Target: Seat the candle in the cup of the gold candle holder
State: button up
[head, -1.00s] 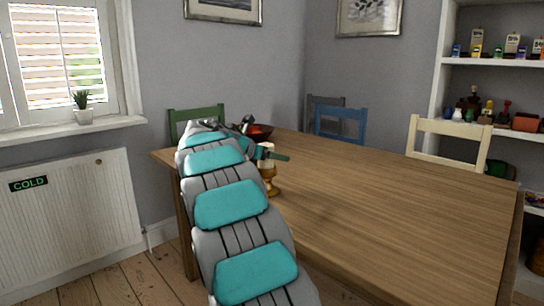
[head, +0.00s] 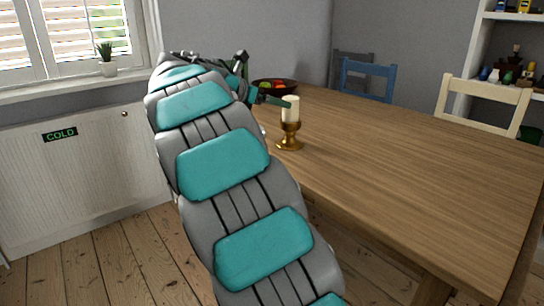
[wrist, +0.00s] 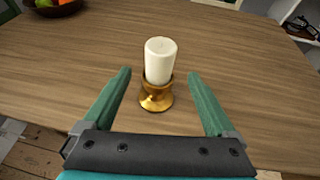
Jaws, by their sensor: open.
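The white candle (head: 290,108) stands upright in the cup of the gold candle holder (head: 289,138), near the left edge of the wooden table. In the wrist view the candle (wrist: 160,60) rises from the gold holder (wrist: 156,96), with its lower end hidden inside the cup. My gripper (wrist: 160,80) is open, with one green finger on each side of the candle and holder and a gap on both sides. In the head view my arm hides most of the gripper, and a green finger shows beside the candle.
The table (head: 400,150) is clear to the right of the holder. A dark bowl of fruit (head: 274,87) stands behind it. A blue chair (head: 367,80) and a cream chair (head: 485,100) stand at the table.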

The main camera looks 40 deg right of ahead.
jog(key=s+a+f+m+g+y, duration=0.1)
jog(key=s+a+f+m+y, duration=0.3)
jog(key=s+a+f, duration=0.5)
jog(key=s+a+f+m+g+y, duration=0.2)
jog(key=s+a+f+m+y, duration=0.3)
jog(key=s, duration=1.4)
jog(key=s+a+f+m+g+y, duration=0.1)
jog(key=s+a+f+m+y, duration=0.3)
jog(key=s+a+f+m, duration=0.7)
jog(key=s+a+f, duration=0.3)
jog(key=a, duration=0.2)
jog(key=shift+a+f+g, duration=0.2)
jog(key=shift+a+g, duration=0.05)
jog(key=shift+g, duration=0.05)
jog(key=shift+w, duration=0.1)
